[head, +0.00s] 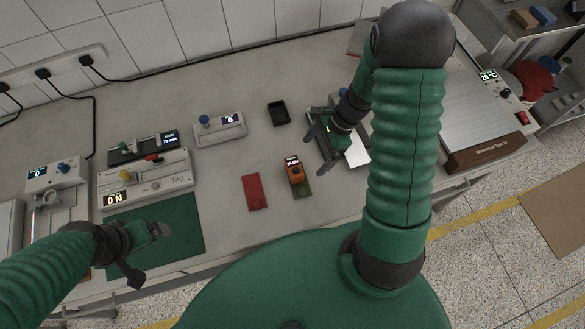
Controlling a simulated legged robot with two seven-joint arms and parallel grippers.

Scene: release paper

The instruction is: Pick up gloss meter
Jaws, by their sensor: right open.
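The gloss meter is most likely the small orange device with a lit dark display (294,171). My left gripper (146,254) is over the dark green mat at the front left, far from the orange device. Whether its jaws are open is unclear.
A red flat piece (254,192) lies left of the orange device. A black tray (278,113) sits behind it. Grey instruments (219,129) stand at the back left, with a tag tester (147,181). A large flat plate machine (487,118) fills the right end.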

